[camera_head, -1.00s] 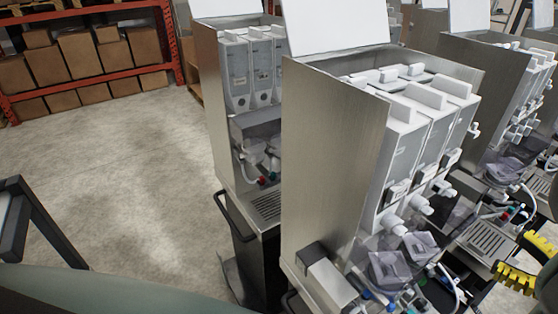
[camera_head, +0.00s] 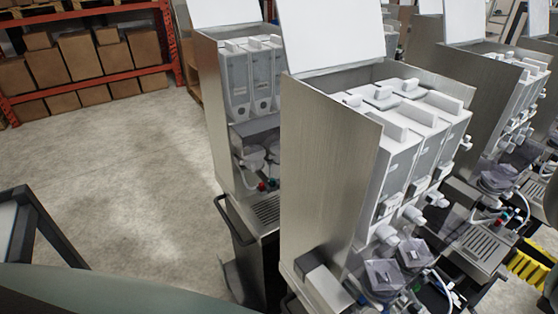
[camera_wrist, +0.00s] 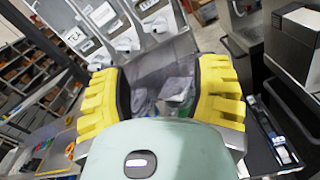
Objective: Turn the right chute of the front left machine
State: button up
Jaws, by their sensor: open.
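The front left machine (camera_head: 330,160) is the nearest steel cabinet in the head view, with its lid up and white canisters (camera_head: 425,130) in a row. White chutes stick out below the canisters, and the right chute (camera_head: 437,199) is the farthest of them. The wrist view shows white chutes at the top, one of them at the top right (camera_wrist: 157,22). My gripper (camera_wrist: 160,95) is open, its yellow fingers apart, below the chutes in that view. No chute is between the fingers. In the head view a yellow finger (camera_head: 530,268) shows at the right edge.
Clear mixing bowls (camera_head: 385,275) and hoses lie below the chutes. Another machine (camera_head: 245,110) stands behind on the left, and more stand on the right (camera_head: 500,100). A red shelf with boxes (camera_head: 85,55) is at the back left. The floor at left is free.

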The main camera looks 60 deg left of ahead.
aim_at(448, 204)
jog(key=a+p, duration=0.3)
jog(key=a, duration=1.1)
jog(key=shift+w+a+p, duration=0.2)
jog(key=shift+p, duration=0.15)
jog(key=shift+d, duration=0.1)
grip_shut()
